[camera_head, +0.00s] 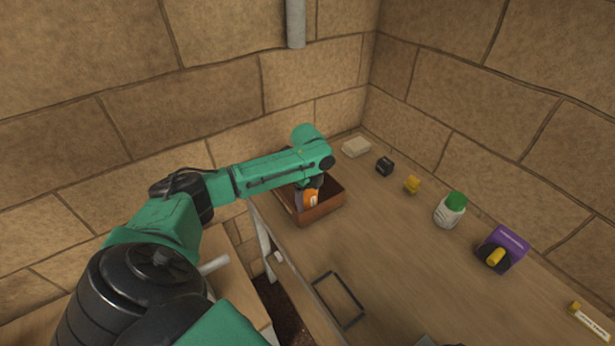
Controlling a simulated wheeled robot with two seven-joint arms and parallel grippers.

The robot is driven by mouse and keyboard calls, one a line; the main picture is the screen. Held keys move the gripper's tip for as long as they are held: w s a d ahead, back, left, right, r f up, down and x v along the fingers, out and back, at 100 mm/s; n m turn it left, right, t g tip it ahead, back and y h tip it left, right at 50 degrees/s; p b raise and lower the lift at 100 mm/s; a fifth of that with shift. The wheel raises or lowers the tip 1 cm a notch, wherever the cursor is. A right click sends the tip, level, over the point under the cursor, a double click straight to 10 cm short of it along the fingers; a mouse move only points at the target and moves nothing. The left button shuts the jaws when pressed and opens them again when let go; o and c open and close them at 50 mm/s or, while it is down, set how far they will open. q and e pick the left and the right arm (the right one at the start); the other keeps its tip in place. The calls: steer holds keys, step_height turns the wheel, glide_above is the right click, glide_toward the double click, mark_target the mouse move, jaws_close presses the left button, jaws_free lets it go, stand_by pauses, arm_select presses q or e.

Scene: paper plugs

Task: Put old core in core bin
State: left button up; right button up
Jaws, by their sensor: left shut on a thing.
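The core bin, a brown open box (322,210), stands on the table near its far left edge. My left arm reaches in from the left, and its gripper (311,188) points down into the bin's opening. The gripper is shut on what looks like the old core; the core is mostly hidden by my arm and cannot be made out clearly. An orange and white patch (312,199) shows just below the gripper, within the bin's outline; I cannot tell whether it belongs to the core or to something in the bin. My right gripper is out of view.
Along the table's (385,240) wall side stand a pale block (356,147), a black item (384,166), a yellow item (412,185), a green-capped white bottle (450,209) and a purple box (502,248). A dark rectangular frame (338,300) lies near the front edge. The table's middle is clear.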

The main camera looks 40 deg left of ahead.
arm_select(q)
steer(key=shift+f, duration=0.5)
steer(key=o, duration=1.1)
steer(key=shift+f, duration=0.1)
step_height(320, 180, up, 12)
steer(key=shift+r+b, duration=0.2)
steer(key=shift+b, duration=0.3)
